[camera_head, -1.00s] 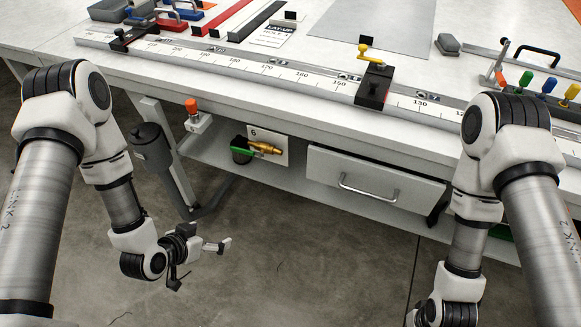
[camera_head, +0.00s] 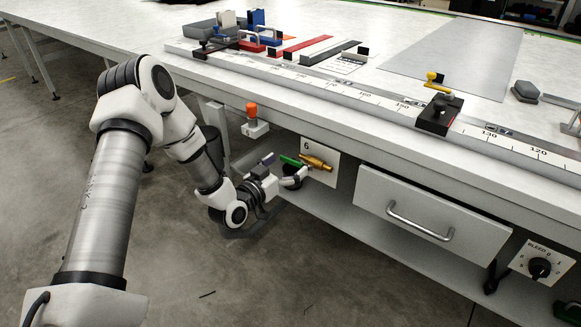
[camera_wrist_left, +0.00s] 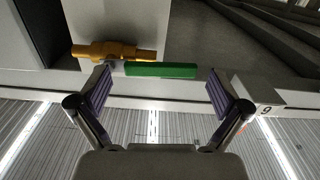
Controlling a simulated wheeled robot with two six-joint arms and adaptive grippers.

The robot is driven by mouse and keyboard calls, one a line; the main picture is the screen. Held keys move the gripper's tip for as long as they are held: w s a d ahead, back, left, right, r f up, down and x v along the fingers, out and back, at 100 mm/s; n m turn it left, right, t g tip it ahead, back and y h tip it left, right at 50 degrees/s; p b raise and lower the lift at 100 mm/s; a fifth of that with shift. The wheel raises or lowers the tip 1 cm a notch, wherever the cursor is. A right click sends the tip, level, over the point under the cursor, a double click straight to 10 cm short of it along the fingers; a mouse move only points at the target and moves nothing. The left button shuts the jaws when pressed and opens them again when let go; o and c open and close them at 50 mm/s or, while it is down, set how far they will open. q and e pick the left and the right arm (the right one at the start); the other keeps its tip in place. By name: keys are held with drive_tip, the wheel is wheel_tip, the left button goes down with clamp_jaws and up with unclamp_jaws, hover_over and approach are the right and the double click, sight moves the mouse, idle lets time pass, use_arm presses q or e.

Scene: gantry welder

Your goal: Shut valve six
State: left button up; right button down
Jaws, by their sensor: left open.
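Valve six has a brass body (camera_head: 316,162) and a green lever (camera_head: 290,160) and sits at the white plate marked 6 (camera_head: 331,150), under the bench top. In the left wrist view the brass body (camera_wrist_left: 118,51) is at upper left, and the green lever (camera_wrist_left: 160,70) lies roughly parallel to it. My left gripper (camera_head: 283,167) is open at the lever. In the left wrist view its fingers (camera_wrist_left: 162,92) stand apart on either side, the lever just ahead between them. I cannot tell whether a finger touches it. My right gripper is not in view.
A post with an orange top (camera_head: 252,118) stands left of the valve. A drawer (camera_head: 430,211) with a bar handle is to the right, and a bleed dial (camera_head: 540,267) further right. The bench top edge overhangs the valve. The floor below is open.

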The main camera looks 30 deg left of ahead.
use_arm(q)
drive_tip(key=shift+w, duration=0.45)
drive_tip(key=shift+c, duration=0.7)
drive_tip(key=c, duration=1.5)
